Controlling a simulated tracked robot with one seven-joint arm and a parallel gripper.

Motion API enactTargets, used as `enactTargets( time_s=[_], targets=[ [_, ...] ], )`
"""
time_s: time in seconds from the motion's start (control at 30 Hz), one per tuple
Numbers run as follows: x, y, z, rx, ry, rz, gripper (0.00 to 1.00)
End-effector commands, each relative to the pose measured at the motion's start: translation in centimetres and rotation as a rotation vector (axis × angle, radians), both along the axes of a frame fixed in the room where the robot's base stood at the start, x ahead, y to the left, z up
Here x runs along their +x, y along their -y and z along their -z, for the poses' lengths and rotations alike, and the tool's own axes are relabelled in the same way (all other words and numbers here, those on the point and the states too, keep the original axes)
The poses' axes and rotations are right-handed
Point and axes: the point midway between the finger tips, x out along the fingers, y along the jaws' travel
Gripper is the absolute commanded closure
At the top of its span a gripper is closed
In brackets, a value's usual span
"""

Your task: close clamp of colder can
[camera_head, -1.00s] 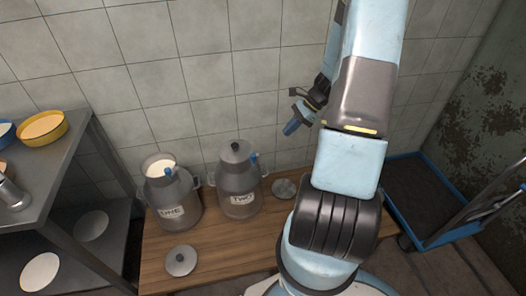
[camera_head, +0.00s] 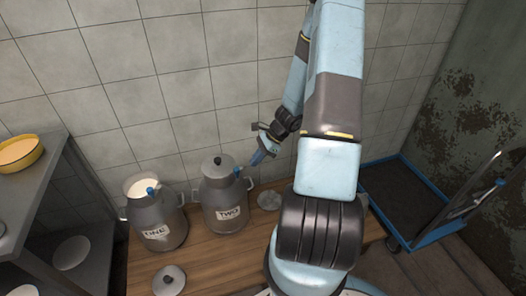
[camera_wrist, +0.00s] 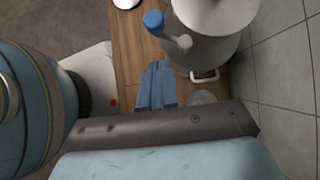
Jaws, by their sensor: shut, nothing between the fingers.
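Can TWO (camera_head: 225,205) is a grey metal can on the wooden bench with its lid (camera_head: 217,166) on. Its clamp, with a blue knob (camera_head: 238,171), sits at the right of the neck. Can ONE (camera_head: 158,222) stands to its left, open, with white milk (camera_head: 143,187) showing and a blue-knobbed clamp (camera_head: 151,191). My gripper (camera_head: 257,159) is shut and empty, in the air to the right of can TWO's clamp. In the wrist view my shut blue fingers (camera_wrist: 157,67) lie just below a blue clamp knob (camera_wrist: 153,20) on a can (camera_wrist: 210,45), apart from it.
One loose lid (camera_head: 168,281) lies in front of can ONE and another disc (camera_head: 269,200) lies right of can TWO. A dark shelf (camera_head: 50,195) with a yellow bowl (camera_head: 18,152) stands left. A blue-edged trolley (camera_head: 405,195) is at right; tiled wall behind.

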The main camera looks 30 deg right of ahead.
Motion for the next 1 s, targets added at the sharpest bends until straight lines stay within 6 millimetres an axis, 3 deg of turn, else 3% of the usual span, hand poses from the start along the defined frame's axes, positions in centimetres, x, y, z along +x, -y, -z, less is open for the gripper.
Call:
enactTargets(
  time_s=[0.2, 0.4, 1.0],
  targets=[
    [0.5, -2.8, 0.9, 0.001, 0.001, -0.002, 1.0],
    [0.7, -3.9, 1.1, 0.001, 0.001, -0.002, 1.0],
    [1.1, -3.3, 1.1, 0.0, 0.001, 0.038, 1.0]
  ],
)
